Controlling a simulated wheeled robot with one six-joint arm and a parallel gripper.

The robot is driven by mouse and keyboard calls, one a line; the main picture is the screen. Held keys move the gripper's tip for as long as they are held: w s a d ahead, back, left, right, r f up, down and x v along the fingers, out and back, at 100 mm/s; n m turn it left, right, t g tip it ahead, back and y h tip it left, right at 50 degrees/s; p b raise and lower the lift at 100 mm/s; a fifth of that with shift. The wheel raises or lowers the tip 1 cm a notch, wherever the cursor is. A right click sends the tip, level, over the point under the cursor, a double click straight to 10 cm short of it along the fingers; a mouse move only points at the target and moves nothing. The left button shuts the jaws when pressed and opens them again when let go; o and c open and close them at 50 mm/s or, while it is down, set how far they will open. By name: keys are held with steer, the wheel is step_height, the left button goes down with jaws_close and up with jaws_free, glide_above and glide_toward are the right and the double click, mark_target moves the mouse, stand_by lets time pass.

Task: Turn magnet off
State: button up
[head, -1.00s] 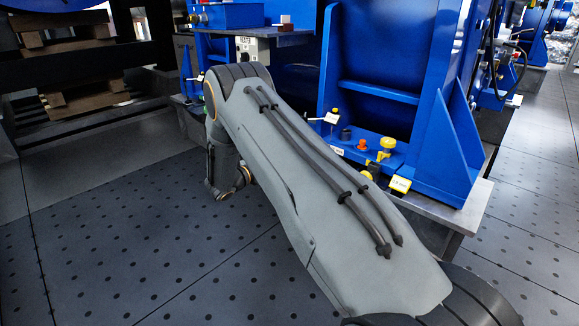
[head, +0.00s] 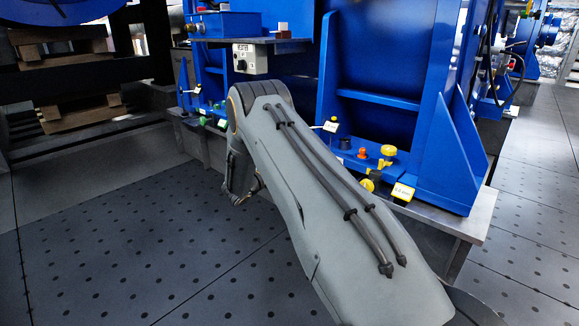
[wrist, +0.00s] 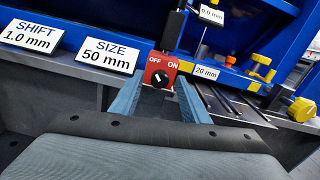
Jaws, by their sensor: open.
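The magnet switch is a small red block (wrist: 160,70) with a round black knob (wrist: 160,78) and white OFF and ON labels, OFF at left and ON at right. I cannot tell for sure which label the knob's mark faces. My gripper (wrist: 157,92) is open, its two blue fingers reaching toward the red block from below in the wrist view. One finger is at the block's left and one at its right. I cannot tell whether they touch it. In the head view my gripper is hidden behind my arm.
Signs reading SHIFT 1.0 mm (wrist: 30,36) and SIZE 50 mm (wrist: 107,53) stand left of the switch. A 20 mm sign (wrist: 206,73) and yellow knobs (wrist: 301,109) are at right. A blue frame (head: 375,60) stands on a grey bench (head: 478,222). The floor at left is clear.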

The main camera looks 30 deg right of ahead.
jaws_close()
steer(key=m+p, duration=0.7)
steer(key=m, duration=0.9)
steer(key=shift+s+f+m, duration=0.1)
steer(key=shift+m, duration=0.6)
stand_by(0.4)
